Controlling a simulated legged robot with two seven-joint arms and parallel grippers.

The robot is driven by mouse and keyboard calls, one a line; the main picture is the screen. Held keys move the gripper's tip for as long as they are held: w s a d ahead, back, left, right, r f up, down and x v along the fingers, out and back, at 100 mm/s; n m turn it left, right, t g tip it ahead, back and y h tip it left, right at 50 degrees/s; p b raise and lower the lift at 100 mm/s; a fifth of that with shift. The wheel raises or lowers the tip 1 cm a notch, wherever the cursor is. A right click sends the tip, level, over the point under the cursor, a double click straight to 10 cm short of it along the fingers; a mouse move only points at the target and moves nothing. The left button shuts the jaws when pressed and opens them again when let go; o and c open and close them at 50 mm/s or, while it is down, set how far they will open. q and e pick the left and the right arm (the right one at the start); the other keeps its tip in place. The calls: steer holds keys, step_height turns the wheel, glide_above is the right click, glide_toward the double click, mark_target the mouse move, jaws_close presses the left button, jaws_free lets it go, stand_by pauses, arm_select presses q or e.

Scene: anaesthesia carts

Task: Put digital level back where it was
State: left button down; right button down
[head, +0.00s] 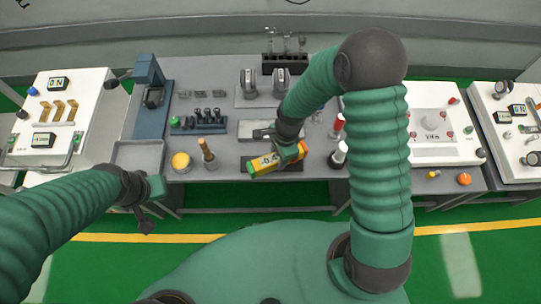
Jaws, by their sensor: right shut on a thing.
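The digital level (264,162) is a yellow and orange bar with a small display, near the front edge of the grey bench. My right gripper (287,151) is shut on it from above, and the gripper and forearm hide part of it. The level lies tilted across a dark flat pad (318,172); I cannot tell whether it touches the pad. My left gripper (146,217) hangs in front of the bench at the left, away from the level; its fingers are too small and dark to tell if they are open.
The grey bench (221,165) carries a yellow-topped jar (181,163), a wooden-handled tool in a cup (207,153), a red-topped bottle (338,126) and a white-tipped bottle (339,155). An empty grey tray (138,156) sits at the left. White consoles stand on both sides.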

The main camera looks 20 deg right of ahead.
mark_target(274, 157)
steer(key=shift+w+a+f, duration=0.1)
steer(key=shift+w+a, duration=0.15)
steer(key=shift+w, duration=0.3)
steer(key=shift+w+a+f, duration=0.1)
steer(key=shift+w+a, duration=0.1)
steer(key=shift+w, duration=0.35)
step_height(274, 157, down, 3)
steer(key=shift+r, duration=0.15)
steer(key=shift+f, duration=0.3)
steer(key=shift+a+f, duration=0.1)
steer(key=shift+a, duration=0.15)
steer(key=c, duration=0.9)
jaws_free()
steer(key=shift+d, duration=0.15)
